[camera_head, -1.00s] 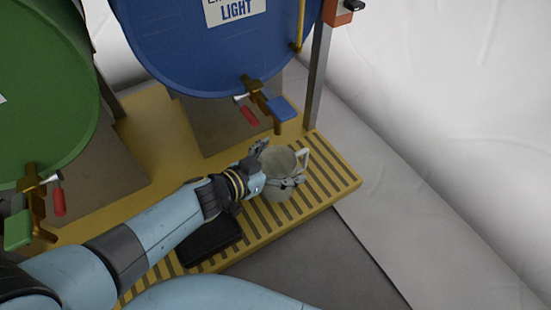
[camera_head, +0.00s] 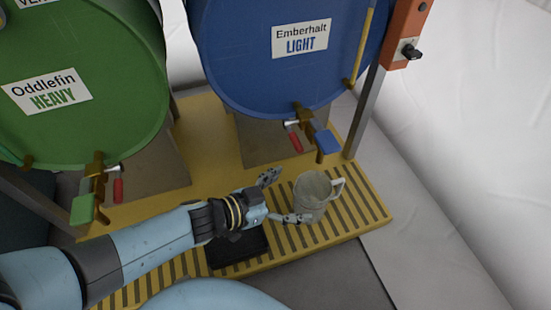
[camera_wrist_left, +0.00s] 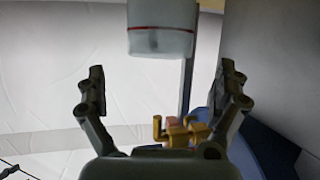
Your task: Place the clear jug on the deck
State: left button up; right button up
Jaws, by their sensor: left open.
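My right gripper is not in view.
A blue drum (camera_head: 260,75) labelled Emberhalt LIGHT and a green drum (camera_head: 100,110) labelled Oddlefin HEAVY stand behind the deck with taps overhanging it. A metal post (camera_head: 364,115) rises at right. A black pad (camera_head: 238,250) lies below my left wrist.

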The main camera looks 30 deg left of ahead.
pick_arm(q)
jog(key=s+a+r+n+t+y, duration=0.1)
jog(key=s+a+r+y, duration=0.1)
jog(key=s+r, duration=0.4)
jog(key=s+a+r+n+t+y+p, duration=0.1)
jog(key=s+a+r, duration=0.4)
jog(key=r, duration=1.2)
jog(key=shift+s+r+n+t+y, duration=0.15)
jog(key=shift+s+n+t+y, duration=0.35)
jog(key=shift+n+y, duration=0.4)
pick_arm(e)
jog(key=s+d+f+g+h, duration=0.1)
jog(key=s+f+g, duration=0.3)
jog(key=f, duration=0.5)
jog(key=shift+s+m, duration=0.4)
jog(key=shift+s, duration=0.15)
pick_arm(q)
jog(key=shift+s+a, duration=0.1)
